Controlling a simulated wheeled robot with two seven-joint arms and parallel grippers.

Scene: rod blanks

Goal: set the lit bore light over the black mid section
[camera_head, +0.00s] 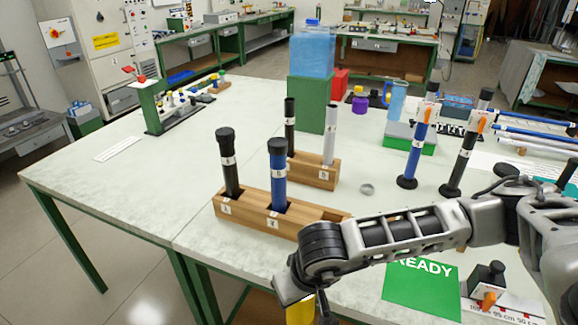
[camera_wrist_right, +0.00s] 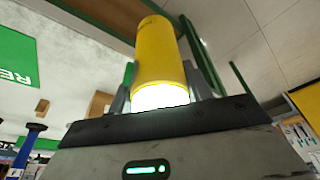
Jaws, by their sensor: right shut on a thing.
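The bore light is a yellow cylinder with a glowing white end (camera_wrist_right: 160,60), held between the fingers of my right gripper (camera_wrist_right: 165,92). In the head view the yellow body (camera_head: 300,309) shows at the bottom edge, below my right gripper (camera_head: 306,296), partly cut off. A slim black section (camera_head: 290,125) stands upright in the rear wooden rack (camera_head: 318,178), left of a grey section (camera_head: 330,135). The front rack (camera_head: 250,212) holds a black-capped black piece (camera_head: 230,170) and a blue piece (camera_head: 278,180). The light is apart from all of these, nearer the front table edge.
A blue rod (camera_head: 418,140) and a black rod (camera_head: 465,150) stand on round bases at the right. A green READY mat (camera_head: 420,292) lies beneath my arm. A green block with a blue tank (camera_head: 312,55) stands behind the racks.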

